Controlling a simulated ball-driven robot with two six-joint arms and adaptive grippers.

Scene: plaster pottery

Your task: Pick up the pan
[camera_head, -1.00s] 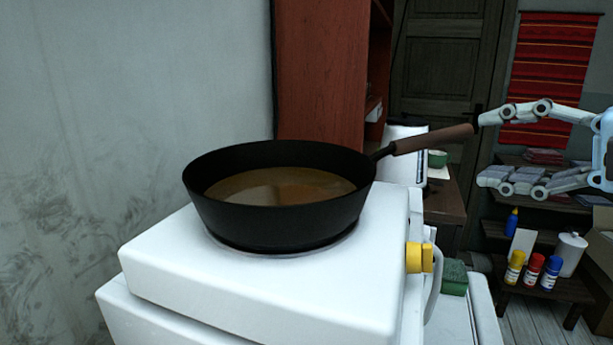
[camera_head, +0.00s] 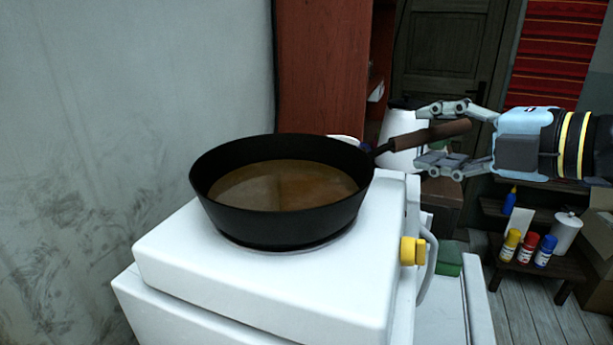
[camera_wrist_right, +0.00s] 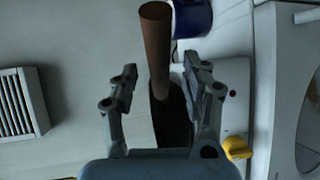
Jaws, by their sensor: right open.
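The black pan (camera_head: 280,215) sits upright on the white stove top and holds a brown liquid (camera_head: 283,186). Its brown handle (camera_head: 431,134) points right and slightly up. My right gripper (camera_head: 428,138) is open, with its fingers on either side of the handle in the head view. In the right wrist view, the handle (camera_wrist_right: 156,50) runs between the two open fingers (camera_wrist_right: 160,80), with gaps on both sides. The rest of the pan is mostly hidden there. My left gripper is not in view.
The white stove (camera_head: 270,275) has a yellow knob (camera_head: 412,251) on its right side. A green sponge (camera_head: 448,262) lies beside it. A low shelf (camera_head: 535,272) at right holds several bottles. A grey wall (camera_head: 120,130) closes the left; a red-brown cabinet (camera_head: 322,70) stands behind.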

